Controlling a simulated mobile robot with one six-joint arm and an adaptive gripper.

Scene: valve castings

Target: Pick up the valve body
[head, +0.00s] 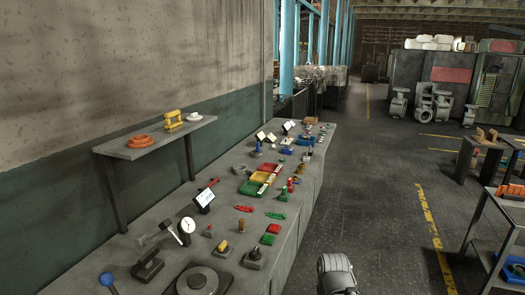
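Several grey valve castings stand on the floor at the back right of the head view. One, a large flanged valve body (425,103), stands in the middle of the group. A smaller casting (398,103) stands to its left and another (469,116) to its right. I cannot tell which of them the task names, and small parts on the bench are too small to identify surely.
A long grey bench (262,276) along the left wall holds gauges, coloured trays and many small parts. A shelf (150,146) hangs above it. Tables (512,205) stand at the right. The dark floor (385,190) between is clear, with yellow lines.

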